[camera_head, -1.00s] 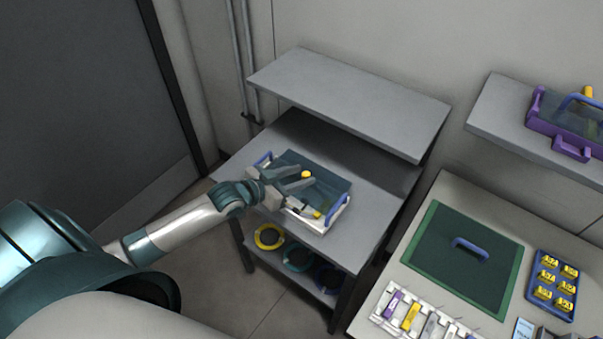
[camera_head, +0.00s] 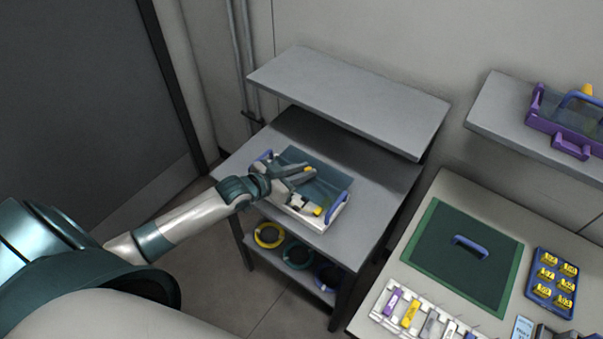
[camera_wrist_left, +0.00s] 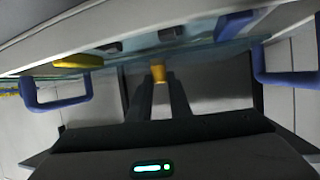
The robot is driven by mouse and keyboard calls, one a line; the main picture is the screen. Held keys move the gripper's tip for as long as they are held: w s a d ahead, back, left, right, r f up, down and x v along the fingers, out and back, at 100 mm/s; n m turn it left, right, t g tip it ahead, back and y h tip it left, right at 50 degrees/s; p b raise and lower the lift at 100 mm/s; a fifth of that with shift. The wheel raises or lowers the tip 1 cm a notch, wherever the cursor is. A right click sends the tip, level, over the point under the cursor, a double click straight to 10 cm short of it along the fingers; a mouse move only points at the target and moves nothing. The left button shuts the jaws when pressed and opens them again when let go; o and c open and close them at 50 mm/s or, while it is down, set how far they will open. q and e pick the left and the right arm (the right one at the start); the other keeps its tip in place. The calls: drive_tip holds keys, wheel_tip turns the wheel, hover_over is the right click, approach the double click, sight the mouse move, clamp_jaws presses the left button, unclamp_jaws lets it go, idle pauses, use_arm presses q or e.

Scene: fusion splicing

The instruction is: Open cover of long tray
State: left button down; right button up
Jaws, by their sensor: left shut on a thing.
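The long tray (camera_head: 294,213) is white with blue end handles and stands on the grey side table. A dark teal see-through cover (camera_head: 330,187) lies over it; I cannot tell whether it is lifted. In the left wrist view, the knob (camera_wrist_left: 158,74) sits between the fingertips (camera_wrist_left: 158,82), with a blue handle (camera_wrist_left: 58,103) to the left. A yellow item (camera_head: 317,211) shows at the tray's front. My right gripper is not in view.
A grey upper shelf (camera_head: 350,98) overhangs the table behind the tray. Coloured rings (camera_head: 269,235) lie on the lower shelf. To the right, a bench holds a green mat-like panel with a blue handle (camera_head: 471,245) and a blue rack (camera_head: 552,282). A purple carrier (camera_head: 560,130) sits on the wall shelf.

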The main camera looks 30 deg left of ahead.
use_arm(q)
drive_tip(key=shift+w+d+b, duration=0.15)
drive_tip(key=shift+w+b, duration=0.05)
drive_tip(key=shift+w, duration=0.75)
drive_tip(key=shift+w+d+b, duration=0.1)
drive_tip(key=shift+w+b, duration=0.05)
drive_tip(key=shift+w, duration=0.8)
drive_tip(key=c, duration=1.6)
unclamp_jaws()
drive_tip(key=shift+s, duration=0.15)
drive_tip(key=shift+s+a+r, duration=0.15)
drive_tip(key=shift+s+a, duration=0.05)
drive_tip(key=shift+s, duration=0.2)
drive_tip(key=b+v, duration=0.3)
drive_tip(key=v, duration=1.1)
drive_tip(key=shift+s+a, duration=0.1)
drive_tip(key=shift+s, duration=0.2)
drive_tip(key=shift+v, duration=0.85)
